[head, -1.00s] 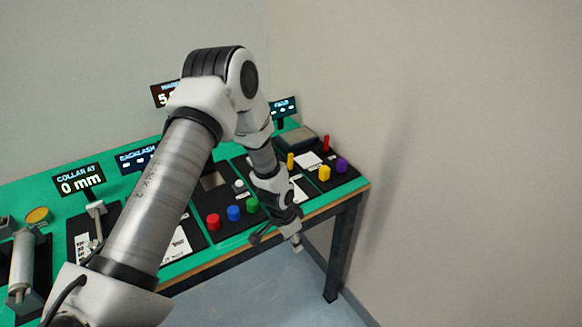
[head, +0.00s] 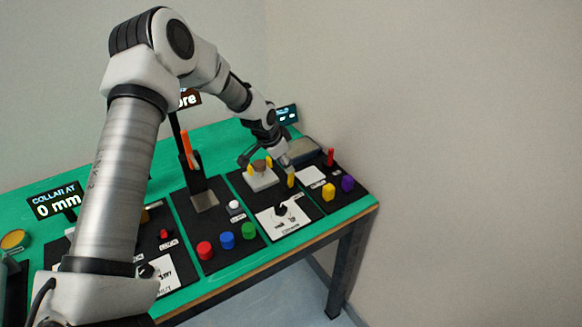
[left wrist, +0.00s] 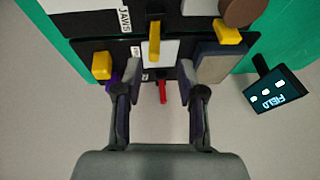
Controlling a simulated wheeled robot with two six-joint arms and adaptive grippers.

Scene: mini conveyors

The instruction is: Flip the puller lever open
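No readable label marks the puller lever. A short upright yellow lever (head: 291,180) stands at the left edge of the far-right black panel; it also shows in the left wrist view (left wrist: 154,42). A red lever (head: 330,157) stands behind it to the right. In the left wrist view the red lever (left wrist: 163,92) appears between my fingers. My left gripper (head: 268,160) is open and empty, above the right end of the table; its two fingers (left wrist: 159,90) are apart in the wrist view. I cannot tell its exact height above the levers. My right gripper is out of view.
A yellow knob (head: 328,190) and a purple knob (head: 347,183) stand at the panel's front. A grey block (left wrist: 218,62) lies beside the levers. A brown disc (head: 262,165) on a white block is close by. Red, blue and green buttons stand left. A FIELD sign (left wrist: 273,89) rises behind.

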